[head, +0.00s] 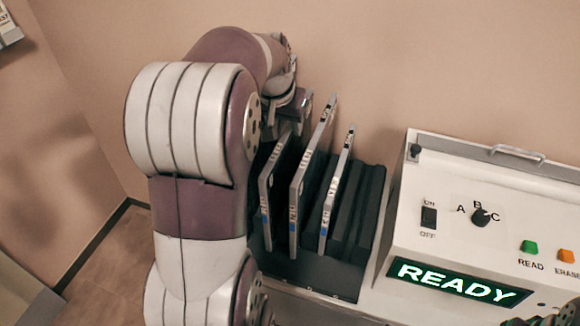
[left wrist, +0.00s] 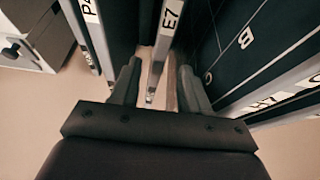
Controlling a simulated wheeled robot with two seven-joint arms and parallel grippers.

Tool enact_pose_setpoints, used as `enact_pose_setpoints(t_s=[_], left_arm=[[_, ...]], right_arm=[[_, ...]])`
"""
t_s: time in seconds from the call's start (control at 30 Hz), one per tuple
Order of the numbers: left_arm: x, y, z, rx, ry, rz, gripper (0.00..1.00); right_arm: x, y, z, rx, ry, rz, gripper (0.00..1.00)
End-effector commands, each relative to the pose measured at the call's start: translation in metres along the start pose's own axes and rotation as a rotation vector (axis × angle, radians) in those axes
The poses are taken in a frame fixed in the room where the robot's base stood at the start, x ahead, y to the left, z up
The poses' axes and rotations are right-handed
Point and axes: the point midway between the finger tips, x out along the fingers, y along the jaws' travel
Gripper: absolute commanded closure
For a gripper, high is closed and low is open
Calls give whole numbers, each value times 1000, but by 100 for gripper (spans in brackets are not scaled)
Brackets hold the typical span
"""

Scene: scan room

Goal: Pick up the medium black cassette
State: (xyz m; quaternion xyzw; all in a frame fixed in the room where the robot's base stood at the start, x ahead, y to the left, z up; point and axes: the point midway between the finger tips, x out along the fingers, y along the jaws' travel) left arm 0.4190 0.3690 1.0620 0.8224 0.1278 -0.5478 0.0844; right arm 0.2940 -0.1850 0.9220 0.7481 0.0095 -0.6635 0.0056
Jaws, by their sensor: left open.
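Three thin black cassettes with light grey edges stand upright and slightly tilted in a dark rack (head: 318,272): a left one (head: 267,195), a taller middle one (head: 311,160) and a shorter right one (head: 336,190). I cannot tell surely which is the medium one. My left gripper (head: 303,108) is at the rear top of the rack, partly hidden by my arm. In the left wrist view it is open (left wrist: 158,88), with a cassette edge marked E7 (left wrist: 166,35) lying between the fingers in the picture. I cannot tell whether they touch it.
A white console (head: 455,235) with a lit READY display, a knob and buttons stands right of the rack. In the left wrist view, another cassette edge (left wrist: 88,30) lies left of the fingers and a wide black panel (left wrist: 245,50) lies right, both close.

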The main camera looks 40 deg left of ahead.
Motion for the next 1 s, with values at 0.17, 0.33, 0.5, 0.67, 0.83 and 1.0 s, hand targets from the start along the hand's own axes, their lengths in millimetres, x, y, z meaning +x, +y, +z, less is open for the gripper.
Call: enact_pose_setpoints(t_s=[0.17, 0.33, 0.5, 0.67, 0.83, 1.0], left_arm=[[26, 3, -5, 1, -4, 1, 54], [53, 4, -7, -1, -3, 0, 54], [57, 4, -8, 0, 0, 0, 54], [57, 4, -7, 0, 0, 0, 80], [57, 4, -7, 0, 0, 0, 100], [56, 4, -7, 0, -1, 0, 100]], right_arm=[[-2, 0, 0, 0, 0, 0, 49], [-2, 0, 0, 0, 0, 0, 49], [-2, 0, 0, 0, 0, 0, 49], [-2, 0, 0, 0, 0, 0, 49], [-2, 0, 0, 0, 0, 0, 49], [-2, 0, 0, 0, 0, 0, 49]])
